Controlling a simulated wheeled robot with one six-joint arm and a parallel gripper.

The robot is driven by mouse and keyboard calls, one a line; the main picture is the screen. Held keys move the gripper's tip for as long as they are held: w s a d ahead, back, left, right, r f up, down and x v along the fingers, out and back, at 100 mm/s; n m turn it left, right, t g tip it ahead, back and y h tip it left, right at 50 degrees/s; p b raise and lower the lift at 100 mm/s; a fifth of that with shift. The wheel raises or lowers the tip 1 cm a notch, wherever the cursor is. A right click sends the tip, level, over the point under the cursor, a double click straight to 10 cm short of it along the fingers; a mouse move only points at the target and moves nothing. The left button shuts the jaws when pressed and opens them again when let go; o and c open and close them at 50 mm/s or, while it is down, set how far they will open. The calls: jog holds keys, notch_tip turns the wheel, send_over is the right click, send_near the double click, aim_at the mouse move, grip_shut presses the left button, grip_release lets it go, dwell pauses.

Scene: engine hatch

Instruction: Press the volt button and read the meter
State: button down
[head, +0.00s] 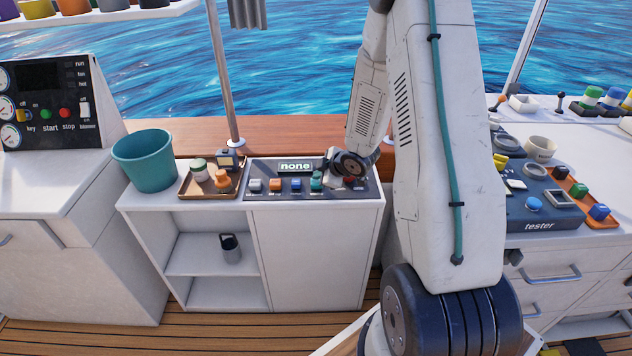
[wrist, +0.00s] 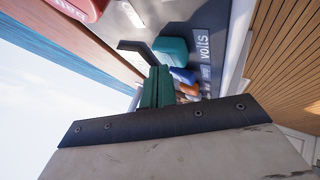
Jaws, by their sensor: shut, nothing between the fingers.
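The meter panel (head: 262,193) is a dark slab on the white cabinet, with a row of coloured buttons. Its small display (head: 296,167) reads "none". The volt button (head: 316,180) is teal; in the wrist view the teal button (wrist: 172,50) sits beside the label "volts" (wrist: 203,48). My gripper (head: 328,166) is shut and empty, at the panel just behind the teal button. In the wrist view its closed fingers (wrist: 158,75) point at the teal button, very close to it. I cannot tell whether they touch it.
White, orange and blue buttons (head: 295,184) sit left of the teal one, and a red one (head: 349,181) right of it. A tray (head: 207,191) with small jars and a teal bucket (head: 146,162) stand to the left. A tester (head: 538,226) stands at the right.

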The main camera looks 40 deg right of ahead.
jog(key=shift+f, duration=0.8)
dwell(0.8)
jog(key=shift+r, duration=1.25)
jog(key=shift+r, duration=2.5)
